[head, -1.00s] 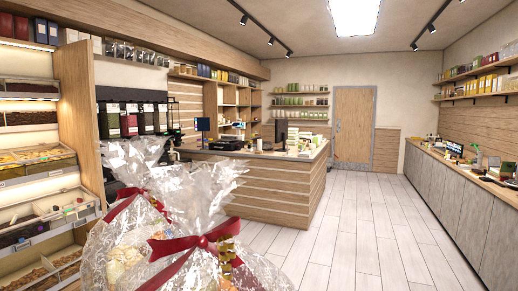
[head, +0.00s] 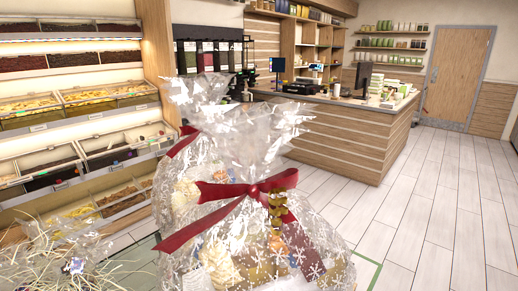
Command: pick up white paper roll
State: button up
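No white paper roll can be made out in the head view. The wooden counter (head: 345,135) at the back right holds a dark monitor (head: 363,78), a black device (head: 298,89) and several small items too small to tell apart. My gripper is not in view.
Two clear-wrapped gift hampers with red ribbons, the front one (head: 262,235) and one behind it, stand close in front and hide part of the floor. A straw-filled hamper (head: 65,262) is lower left. Food shelves (head: 85,105) line the left. Pale floor (head: 440,210) is clear at right.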

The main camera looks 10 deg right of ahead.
aim_at(337, 89)
jog(key=i+l+z, duration=1.15)
jog(key=i+z, duration=0.45)
jog(key=i, duration=1.5)
jog(key=i+u, duration=0.4)
jog(key=i, duration=0.2)
jog(key=i+u, duration=0.35)
jog(key=i, duration=0.25)
jog(key=i+l+u, duration=0.4)
jog(key=i, duration=0.2)
jog(key=i+j+u, duration=0.35)
jog(key=i, duration=0.65)
jog(key=i+u, duration=0.35)
jog(key=i, duration=0.7)
jog(key=i+j+z, duration=0.2)
jog(key=i+j, duration=0.45)
jog(key=i, duration=0.15)
